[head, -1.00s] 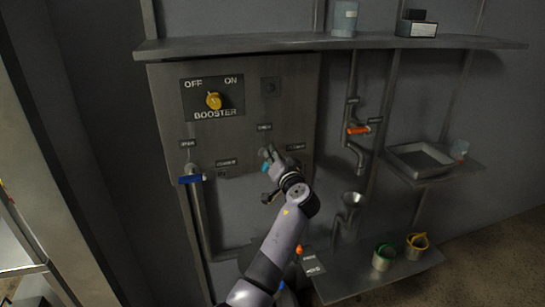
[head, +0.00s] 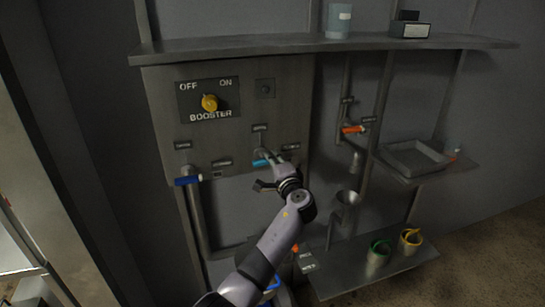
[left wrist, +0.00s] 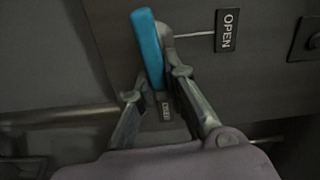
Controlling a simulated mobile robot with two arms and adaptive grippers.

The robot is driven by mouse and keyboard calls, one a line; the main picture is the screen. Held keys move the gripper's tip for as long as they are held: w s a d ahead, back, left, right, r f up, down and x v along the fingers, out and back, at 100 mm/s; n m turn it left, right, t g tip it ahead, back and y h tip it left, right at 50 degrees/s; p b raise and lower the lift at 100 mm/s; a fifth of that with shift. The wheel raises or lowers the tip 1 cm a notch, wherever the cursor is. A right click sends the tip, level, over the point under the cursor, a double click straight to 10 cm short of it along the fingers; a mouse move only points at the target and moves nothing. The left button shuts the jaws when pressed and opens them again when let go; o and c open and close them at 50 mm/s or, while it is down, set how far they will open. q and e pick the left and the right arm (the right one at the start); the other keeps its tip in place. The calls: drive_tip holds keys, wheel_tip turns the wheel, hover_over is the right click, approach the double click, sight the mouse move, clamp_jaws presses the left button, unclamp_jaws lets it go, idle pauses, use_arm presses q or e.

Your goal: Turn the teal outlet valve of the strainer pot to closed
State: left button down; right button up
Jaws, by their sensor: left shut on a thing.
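The teal valve handle (head: 261,162) is on the lower part of the grey panel, lying close to level in the head view. In the left wrist view the teal handle (left wrist: 147,45) runs up and slightly left, with its lower end between my fingers. My left gripper (head: 268,158) is shut on the handle; it also shows in the left wrist view (left wrist: 155,86). An OPEN plate (left wrist: 227,30) is right of the handle there. A second small plate (left wrist: 165,108) shows between the fingers, too small to read surely. My right gripper is not in view.
A blue-handled valve (head: 188,181) is left on the panel, and a yellow BOOSTER knob (head: 209,103) is above. An orange-handled valve (head: 353,129), a tray (head: 413,160) and a funnel (head: 346,197) are to the right. Green (head: 378,252) and yellow (head: 411,239) cups stand on the low shelf.

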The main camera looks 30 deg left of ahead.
use_arm(q)
drive_tip(key=shift+m, duration=0.5)
drive_tip(key=shift+f, duration=0.15)
drive_tip(key=c, duration=1.6)
unclamp_jaws()
drive_tip(key=shift+d, duration=0.1)
drive_tip(key=v, duration=1.2)
